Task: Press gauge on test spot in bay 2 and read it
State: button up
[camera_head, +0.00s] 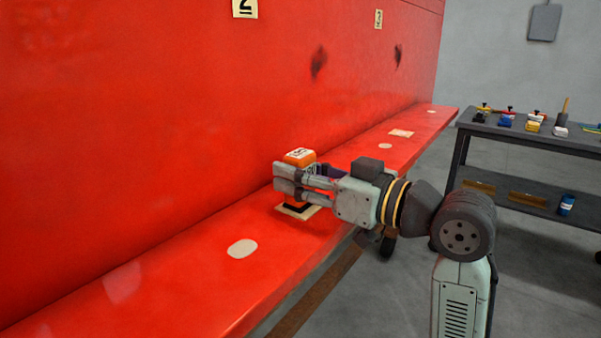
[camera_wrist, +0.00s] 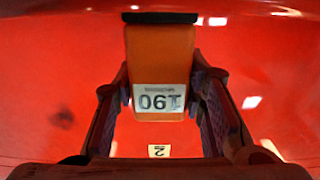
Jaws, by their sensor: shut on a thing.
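The orange gauge (camera_head: 300,157) stands upright on the red ledge, its dark foot over a pale square patch (camera_head: 312,212). It looks to be on the patch, but the contact is partly hidden by my fingers. My gripper (camera_head: 290,180) reaches in from the right and is shut around the gauge's body. In the wrist view the gauge (camera_wrist: 160,60) sits between both fingers. Its white display (camera_wrist: 158,98) shows large digits that look like 190 upside down. A yellow label with a 2 (camera_head: 245,8) is on the red wall above, left of the gauge.
The red ledge (camera_head: 190,285) carries other pale spots, a near oval one (camera_head: 242,248) and smaller ones farther along. Another small label (camera_head: 378,18) and dark smudges mark the wall. A grey cart (camera_head: 540,138) with tools stands at right. Floor between is clear.

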jog(key=shift+f, duration=0.1)
jog(key=shift+r+p, duration=2.6)
jog(key=shift+r, duration=1)
jog(key=shift+d+f, duration=0.1)
